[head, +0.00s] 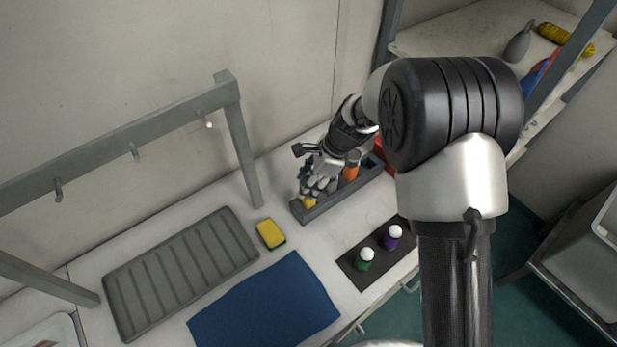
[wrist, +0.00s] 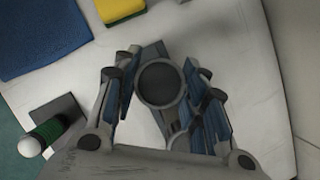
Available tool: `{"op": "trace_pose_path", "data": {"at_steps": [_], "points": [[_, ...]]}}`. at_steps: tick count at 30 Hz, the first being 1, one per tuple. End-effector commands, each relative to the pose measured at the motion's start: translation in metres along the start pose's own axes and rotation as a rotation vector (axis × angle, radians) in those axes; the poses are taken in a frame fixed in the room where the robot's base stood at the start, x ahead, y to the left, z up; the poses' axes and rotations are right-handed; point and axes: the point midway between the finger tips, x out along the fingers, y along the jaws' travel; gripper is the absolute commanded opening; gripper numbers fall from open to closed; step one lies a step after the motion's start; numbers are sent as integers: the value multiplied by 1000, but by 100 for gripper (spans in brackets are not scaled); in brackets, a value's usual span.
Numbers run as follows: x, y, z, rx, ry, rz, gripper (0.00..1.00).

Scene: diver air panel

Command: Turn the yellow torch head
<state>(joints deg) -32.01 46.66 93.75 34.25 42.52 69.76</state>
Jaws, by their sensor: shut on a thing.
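The yellow torch (head: 309,202) stands at the near left end of a grey rack (head: 331,203), with only a little yellow showing under my fingers. My gripper (head: 318,181) is over it from above. In the wrist view the round dark torch head (wrist: 160,83) with its grey rim sits between the two blue-padded fingers, and my gripper is shut on it. The yellow body is hidden in this view. An orange torch (head: 351,168) stands farther along the same rack, to the right of my gripper.
A yellow sponge (head: 269,233) lies left of the rack, near a ribbed grey tray (head: 180,271) and a blue cloth (head: 264,309). A dark mat (head: 350,267) holds green (head: 363,260) and purple (head: 393,236) white-topped items in front. A grey hook rail (head: 140,137) stands behind.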

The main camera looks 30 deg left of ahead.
Motion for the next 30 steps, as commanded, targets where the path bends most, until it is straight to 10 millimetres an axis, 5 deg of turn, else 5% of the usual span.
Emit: {"op": "trace_pose_path", "data": {"at_steps": [15,30], "points": [[-1,0,1,388,0,-160,15],[0,0,0,463,-1,-192,15]]}}
